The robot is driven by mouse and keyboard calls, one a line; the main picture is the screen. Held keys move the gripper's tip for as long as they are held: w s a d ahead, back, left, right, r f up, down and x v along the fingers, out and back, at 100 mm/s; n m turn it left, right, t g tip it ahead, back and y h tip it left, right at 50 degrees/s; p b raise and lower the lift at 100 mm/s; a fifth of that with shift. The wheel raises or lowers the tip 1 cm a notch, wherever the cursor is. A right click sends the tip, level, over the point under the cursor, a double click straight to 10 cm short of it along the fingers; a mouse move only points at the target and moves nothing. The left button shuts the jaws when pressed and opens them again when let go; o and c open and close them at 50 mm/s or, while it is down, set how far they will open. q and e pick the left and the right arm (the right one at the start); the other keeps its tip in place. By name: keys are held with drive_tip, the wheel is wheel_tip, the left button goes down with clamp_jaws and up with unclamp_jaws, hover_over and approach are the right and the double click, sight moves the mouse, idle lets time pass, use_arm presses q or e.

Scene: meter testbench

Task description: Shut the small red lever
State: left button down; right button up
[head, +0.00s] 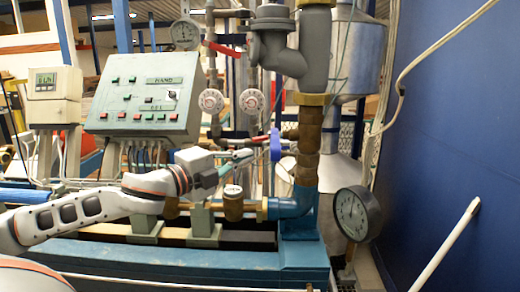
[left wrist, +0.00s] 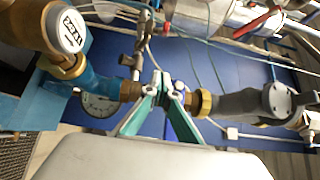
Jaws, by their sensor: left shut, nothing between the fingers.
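A small red lever (head: 222,48) sits on the upper pipework in the head view, right of the upper gauge. A red lever (left wrist: 258,22) also shows near the top right of the left wrist view; I cannot tell for sure that it is the same one. My left gripper (head: 262,147) reaches in from the left, below and right of the red lever and apart from it. Its green fingers (left wrist: 163,84) are shut and empty, close to a blue handle (head: 275,145) on the brass and grey pipe. My right gripper is in neither view.
Two round handwheels (head: 211,101) stand above my left gripper. A grey control box (head: 145,95) is at the left. A thick grey pipe (head: 314,50) and a large gauge (head: 357,213) are at the right, before a blue wall (head: 450,130). A water meter (left wrist: 73,30) shows top left.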

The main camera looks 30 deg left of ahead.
use_arm(q)
approach(265, 138)
drive_tip(key=shift+w+d, duration=2)
drive_tip(key=shift+d, duration=0.95)
drive_tip(key=shift+y, duration=0.3)
drive_tip(key=a, duration=0.2)
drive_tip(key=w+a, duration=0.1)
drive_tip(key=shift+w+a+b, duration=0.25)
drive_tip(key=shift+a+b, duration=0.15)
